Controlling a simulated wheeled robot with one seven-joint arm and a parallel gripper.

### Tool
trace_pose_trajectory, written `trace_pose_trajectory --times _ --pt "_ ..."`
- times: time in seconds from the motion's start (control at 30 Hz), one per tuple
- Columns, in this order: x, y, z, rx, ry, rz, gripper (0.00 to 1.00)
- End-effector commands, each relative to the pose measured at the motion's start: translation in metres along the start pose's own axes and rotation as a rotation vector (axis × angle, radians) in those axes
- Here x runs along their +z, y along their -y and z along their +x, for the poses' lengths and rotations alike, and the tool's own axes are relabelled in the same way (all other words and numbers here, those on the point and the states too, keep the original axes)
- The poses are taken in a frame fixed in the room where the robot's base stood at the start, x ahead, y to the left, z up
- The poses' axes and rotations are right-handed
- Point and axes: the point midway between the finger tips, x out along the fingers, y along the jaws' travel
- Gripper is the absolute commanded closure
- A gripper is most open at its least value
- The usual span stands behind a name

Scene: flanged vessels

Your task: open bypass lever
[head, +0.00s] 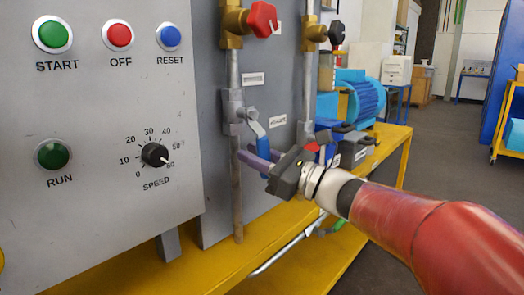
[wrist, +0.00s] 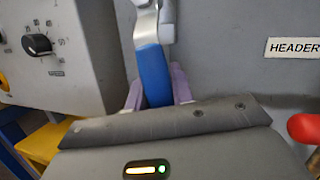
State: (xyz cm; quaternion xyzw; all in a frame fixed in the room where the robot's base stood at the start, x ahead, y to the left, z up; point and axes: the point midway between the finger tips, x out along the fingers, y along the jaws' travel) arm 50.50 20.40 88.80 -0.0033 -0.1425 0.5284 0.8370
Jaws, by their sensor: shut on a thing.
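A blue-handled lever (head: 257,130) comes off a grey valve (head: 234,112) on the left vertical pipe in the head view. It slants down and to the right. In the wrist view its blue grip (wrist: 153,75) runs down between the purple fingers. My gripper (head: 257,158) is shut on the lower part of this lever, with one finger on each side of it in the wrist view (wrist: 157,90). The lever's lower end is hidden by the fingers and the gripper body. No label reading "bypass" can be made out.
A HEADER label (wrist: 295,48) is right of the lever. A red knob (head: 263,19) sits above on the same pipe. A second pipe (head: 307,75) and a red handle (wrist: 304,128) are close on the right. A control box (head: 95,200) with buttons stands left.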

Motion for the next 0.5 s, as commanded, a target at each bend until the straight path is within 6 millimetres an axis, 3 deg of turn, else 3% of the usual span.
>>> trace_pose_trajectory --times 0.5 --pt "0.001 -0.014 0.003 -0.045 0.032 0.164 1.00"
